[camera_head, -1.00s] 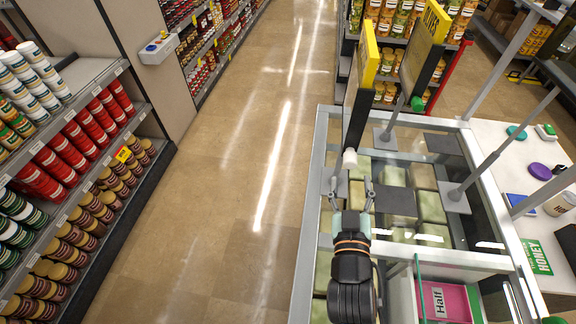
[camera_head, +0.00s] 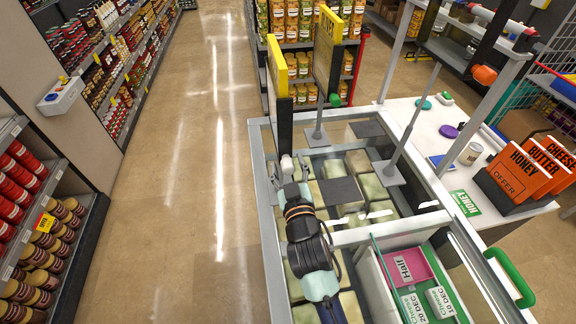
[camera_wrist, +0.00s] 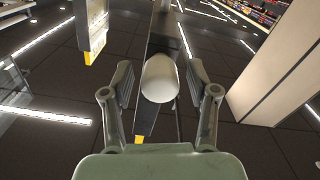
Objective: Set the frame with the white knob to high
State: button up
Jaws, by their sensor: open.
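The frame with the white knob is a dark upright sign frame with a yellow edge (camera_head: 277,65), standing at the far left end of the glass-topped chest. Its white knob (camera_head: 287,164) is low on the dark post (camera_head: 284,128). My gripper (camera_head: 288,173) is open, with a finger on each side of the knob. In the wrist view the knob (camera_wrist: 159,78) sits between the open fingers of my gripper (camera_wrist: 160,84), with a visible gap on both sides. The dark frame (camera_wrist: 165,45) runs behind the knob.
A second frame with a yellow edge (camera_head: 328,45) and a green knob (camera_head: 335,99) stands to the right. Grey posts on plates (camera_head: 389,172) rise from the chest (camera_head: 262,190). A pink tray (camera_head: 408,268) lies front right. The aisle floor (camera_head: 190,180) at left is clear.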

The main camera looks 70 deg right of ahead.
grip_shut()
jog(key=shift+r, duration=0.1)
